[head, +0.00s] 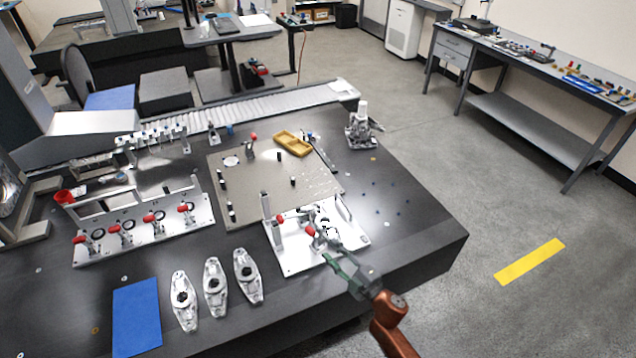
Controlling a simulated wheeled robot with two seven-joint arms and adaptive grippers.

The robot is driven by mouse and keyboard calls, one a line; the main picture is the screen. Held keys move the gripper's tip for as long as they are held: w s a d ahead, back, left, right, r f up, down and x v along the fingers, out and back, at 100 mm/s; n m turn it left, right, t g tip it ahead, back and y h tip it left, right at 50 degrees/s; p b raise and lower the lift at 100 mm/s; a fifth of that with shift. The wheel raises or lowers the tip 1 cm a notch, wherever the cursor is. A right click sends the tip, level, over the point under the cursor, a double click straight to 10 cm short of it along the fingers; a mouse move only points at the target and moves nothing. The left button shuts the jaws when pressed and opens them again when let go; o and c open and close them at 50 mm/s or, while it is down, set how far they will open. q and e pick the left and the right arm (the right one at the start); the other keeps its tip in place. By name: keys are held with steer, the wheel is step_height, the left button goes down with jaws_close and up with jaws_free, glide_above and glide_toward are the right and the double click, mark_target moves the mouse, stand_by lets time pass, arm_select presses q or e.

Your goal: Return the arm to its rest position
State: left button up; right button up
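My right arm (393,325), orange-brown, comes in from the lower right. Its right gripper (335,260) has dark greenish fingers over the front edge of a white fixture plate (292,262). The fingertips are close to a red-handled clamp (311,231) and a metal part on that plate; I cannot tell if they touch. The fingers are too small to tell if they are open or shut. My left gripper is not in view.
The dark granite table (415,215) also holds a grey plate (245,185), a yellow tray (293,143), a fixture with red clamps (145,232), several metal parts (215,287) and a blue mat (136,317). Open floor (440,110) lies right, before a workbench (540,135).

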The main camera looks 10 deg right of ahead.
steer(key=s+d+f+m+g+h, duration=0.2)
steer(key=s+d+f+m+h, duration=0.25)
steer(key=s+d+m, duration=0.4)
steer(key=s+d+f+m+g+h, duration=0.25)
steer(key=s+d+m+h, duration=0.3)
steer(key=d, duration=0.55)
steer(key=s+d+f+m+g, duration=0.1)
steer(key=s+f+m+g, duration=0.2)
steer(key=s, duration=1)
steer(key=s+f+m+g, duration=0.15)
steer(key=s+g, duration=0.35)
steer(key=s, duration=0.8)
steer(key=s+a+f+n+g, duration=0.1)
steer(key=s+f, duration=0.1)
steer(key=f, duration=1.3)
steer(key=s+f, duration=0.2)
steer(key=f, duration=1.3)
steer(key=s+f+g, duration=0.1)
steer(key=s+f, duration=1.6)
steer(key=s, duration=0.2)
steer(key=shift+s+a+n+y, duration=0.15)
steer(key=shift+n+y, duration=0.2)
steer(key=shift+y, duration=0.05)
